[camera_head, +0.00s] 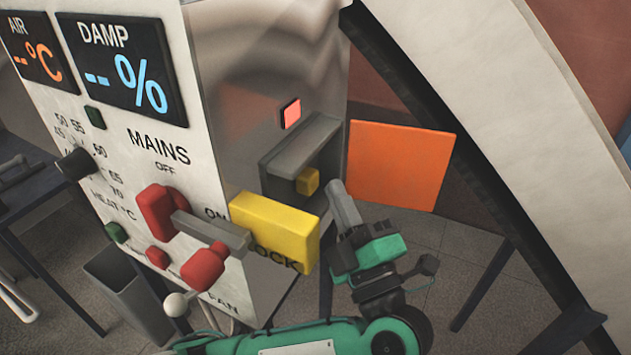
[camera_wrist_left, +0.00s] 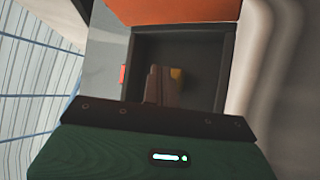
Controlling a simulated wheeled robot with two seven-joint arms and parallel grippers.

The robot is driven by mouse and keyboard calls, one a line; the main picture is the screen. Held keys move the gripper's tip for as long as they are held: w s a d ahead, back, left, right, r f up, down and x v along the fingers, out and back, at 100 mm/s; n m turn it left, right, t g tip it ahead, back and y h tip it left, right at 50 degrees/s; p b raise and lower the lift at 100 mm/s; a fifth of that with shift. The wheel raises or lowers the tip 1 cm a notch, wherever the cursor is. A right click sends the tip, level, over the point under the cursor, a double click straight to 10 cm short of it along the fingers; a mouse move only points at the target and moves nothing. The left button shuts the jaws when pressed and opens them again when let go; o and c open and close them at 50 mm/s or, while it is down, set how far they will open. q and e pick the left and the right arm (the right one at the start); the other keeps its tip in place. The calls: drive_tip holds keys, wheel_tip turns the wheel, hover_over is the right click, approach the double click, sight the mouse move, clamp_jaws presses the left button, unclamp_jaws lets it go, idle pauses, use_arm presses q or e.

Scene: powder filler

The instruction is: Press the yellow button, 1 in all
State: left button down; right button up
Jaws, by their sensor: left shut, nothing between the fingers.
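The small yellow button (camera_head: 308,181) sits inside a grey open-fronted box (camera_head: 300,142) on the side of the white machine. My right gripper is out of view.
An orange flap (camera_head: 400,165) stands open to the right of the box. A yellow block (camera_head: 275,228) juts out below it, near a red-and-grey MAINS handle (camera_head: 210,230). A red lit square (camera_head: 291,113) is above the box. A pale slanted panel (camera_head: 530,150) rises at right.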

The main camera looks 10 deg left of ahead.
use_arm(q)
drive_tip(key=shift+a, duration=0.15)
idle(0.3)
drive_tip(key=shift+w+a+p, duration=0.1)
drive_tip(key=shift+a+p, duration=0.2)
drive_tip(key=shift+w+a, duration=0.2)
drive_tip(key=shift+a, duration=0.3)
idle(0.9)
drive_tip(key=shift+s+d+p, duration=0.35)
drive_tip(key=shift+d+p, duration=0.1)
drive_tip(key=shift+d, duration=0.45)
